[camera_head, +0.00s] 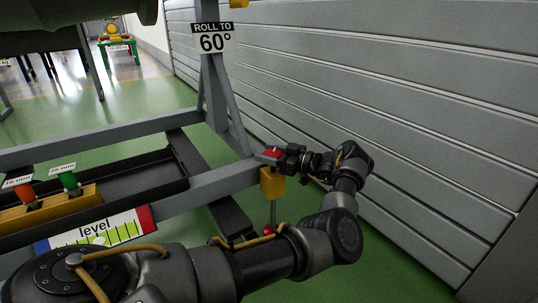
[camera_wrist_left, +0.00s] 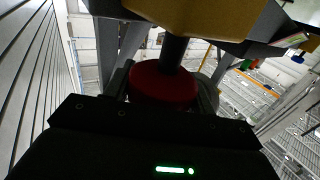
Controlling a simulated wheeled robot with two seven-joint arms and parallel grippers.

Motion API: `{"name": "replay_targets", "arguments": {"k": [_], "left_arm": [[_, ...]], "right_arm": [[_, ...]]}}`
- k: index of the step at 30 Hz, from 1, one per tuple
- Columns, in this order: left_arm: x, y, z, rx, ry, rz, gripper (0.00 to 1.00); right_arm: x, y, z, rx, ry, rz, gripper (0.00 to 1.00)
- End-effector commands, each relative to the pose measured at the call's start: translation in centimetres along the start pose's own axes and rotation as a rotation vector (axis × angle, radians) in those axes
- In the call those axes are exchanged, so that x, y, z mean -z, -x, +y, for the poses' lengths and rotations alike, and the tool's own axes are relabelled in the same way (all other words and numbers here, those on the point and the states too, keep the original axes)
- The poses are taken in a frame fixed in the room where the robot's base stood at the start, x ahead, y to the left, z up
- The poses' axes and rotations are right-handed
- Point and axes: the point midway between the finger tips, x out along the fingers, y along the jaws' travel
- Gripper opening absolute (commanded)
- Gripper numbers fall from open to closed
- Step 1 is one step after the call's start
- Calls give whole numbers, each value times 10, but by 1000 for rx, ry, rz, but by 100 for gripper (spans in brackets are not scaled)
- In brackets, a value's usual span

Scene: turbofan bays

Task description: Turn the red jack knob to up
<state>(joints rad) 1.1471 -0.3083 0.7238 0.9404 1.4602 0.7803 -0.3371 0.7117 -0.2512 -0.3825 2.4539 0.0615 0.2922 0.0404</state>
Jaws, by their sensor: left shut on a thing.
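The red jack knob (camera_head: 272,153) sits on top of a yellow jack block (camera_head: 272,183) at the corner of the grey frame. My left gripper (camera_head: 282,157) reaches it from the right in the head view and is shut on it. In the left wrist view the round red knob (camera_wrist_left: 163,84) lies between my fingers, on a dark shaft by the yellow block (camera_wrist_left: 195,15). The fingers hide the sides of the knob. A smaller red ball (camera_head: 267,232) shows on a thin rod below the block. My right gripper is not in view.
A grey stand (camera_head: 215,90) carries a "ROLL TO 60°" sign (camera_head: 214,38). A dark tray (camera_head: 130,180) with orange and green tools and a level gauge (camera_head: 100,230) are at the left. A grey slatted wall (camera_head: 400,90) stands close on the right.

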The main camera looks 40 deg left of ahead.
Motion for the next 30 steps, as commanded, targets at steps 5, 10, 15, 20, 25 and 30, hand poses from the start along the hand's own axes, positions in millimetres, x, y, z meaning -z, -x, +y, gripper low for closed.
{"name": "replay_targets", "arguments": {"k": [5, 10, 15, 20, 25, 30], "left_arm": [[1, -2, 1, 1, 4, 2, 75], [1, 0, 1, -1, 3, 1, 77], [1, 2, 1, -1, 2, 1, 77], [1, 13, 1, 0, 1, -3, 77], [0, 38, 1, -1, 2, -5, 77], [0, 60, 1, 0, 0, -4, 77]], "right_arm": [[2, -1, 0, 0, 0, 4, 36], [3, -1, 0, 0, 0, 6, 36], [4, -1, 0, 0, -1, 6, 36], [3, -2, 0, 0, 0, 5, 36], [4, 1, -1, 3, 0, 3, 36], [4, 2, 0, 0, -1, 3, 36]]}}
